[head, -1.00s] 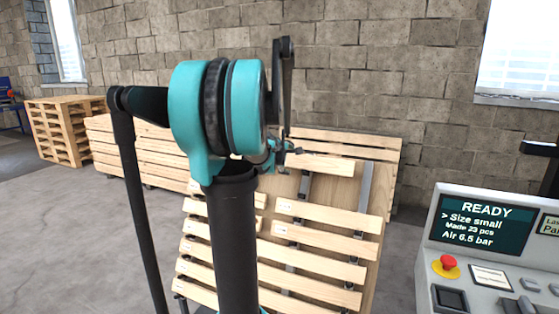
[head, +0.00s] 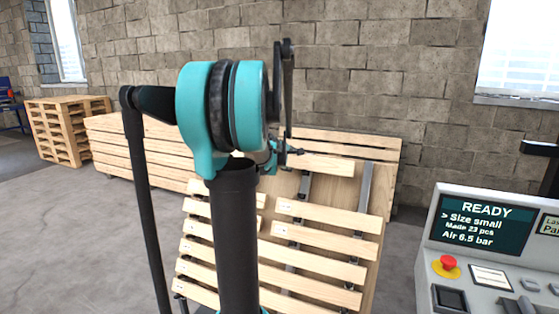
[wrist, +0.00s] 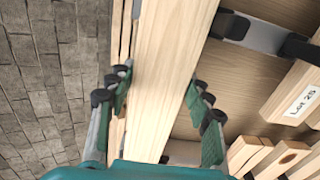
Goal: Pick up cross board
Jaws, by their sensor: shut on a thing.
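The cross board is a pale wooden plank at the top of the sloped rack; its right part shows in the head view (head: 328,164), and its left part is hidden behind my arm. In the wrist view the cross board (wrist: 166,70) runs lengthwise between my fingers. My gripper (wrist: 158,98) is shut on it, with a green finger pad along each long side. In the head view my gripper (head: 283,152) is small and partly covered by my arm, at the board's left end. I cannot tell whether the board is clear of the rack.
Several other boards (head: 328,215) lie across the rack below, one labelled "Lot 25" in the wrist view (wrist: 296,92). Metal rails (head: 365,185) support them. A control console (head: 490,245) stands at right, a pallet stack (head: 62,130) at far left. A block wall rises behind.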

